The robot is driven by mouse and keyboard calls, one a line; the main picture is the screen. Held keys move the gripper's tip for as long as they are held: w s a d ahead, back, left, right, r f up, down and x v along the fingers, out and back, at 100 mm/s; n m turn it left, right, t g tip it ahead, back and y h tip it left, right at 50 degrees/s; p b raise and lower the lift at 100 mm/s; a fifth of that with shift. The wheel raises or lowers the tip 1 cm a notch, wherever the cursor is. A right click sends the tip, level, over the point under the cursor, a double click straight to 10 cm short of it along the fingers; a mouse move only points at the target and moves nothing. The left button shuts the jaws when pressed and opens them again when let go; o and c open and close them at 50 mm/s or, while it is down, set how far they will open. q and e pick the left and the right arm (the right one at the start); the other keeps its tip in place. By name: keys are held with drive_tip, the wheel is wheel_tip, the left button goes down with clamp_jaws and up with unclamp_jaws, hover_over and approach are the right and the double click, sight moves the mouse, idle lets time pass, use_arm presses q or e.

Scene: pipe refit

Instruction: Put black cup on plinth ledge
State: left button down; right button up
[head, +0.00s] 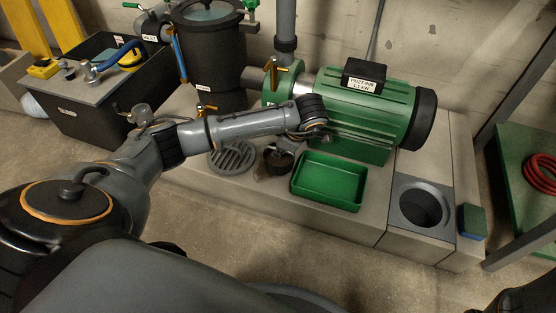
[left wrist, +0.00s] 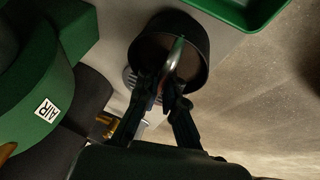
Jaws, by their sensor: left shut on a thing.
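The black cup (head: 278,162) is in the middle of the head view, between the round drain grate (head: 232,158) and the green tray. It sits over the pale top of the plinth (head: 225,186). In the left wrist view the cup (left wrist: 196,48) shows its dark brown inside and a thin curved metal piece across its opening. My left gripper (head: 291,148) reaches down to it from the motor side. Its fingers (left wrist: 163,94) are closed at the cup's near rim. I cannot tell whether the cup's base touches the plinth. My right gripper is not seen.
The green tray (head: 328,182) lies just right of the cup. The green motor (head: 372,112) stands behind it, and a black filter housing (head: 210,60) is at the back left. A block with a round hole (head: 421,207) is at the right. The plinth's front edge drops to the floor.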

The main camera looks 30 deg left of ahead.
sight(275, 160)
use_arm(q)
drive_tip(key=shift+w+a+f, duration=0.1)
drive_tip(key=shift+a+f, duration=0.1)
drive_tip(key=shift+f, duration=0.15)
wheel_tip(275, 160, down, 3)
drive_tip(key=shift+f+b, duration=0.1)
drive_tip(key=shift+b, duration=1.1)
drive_tip(key=c, duration=1.5)
unclamp_jaws()
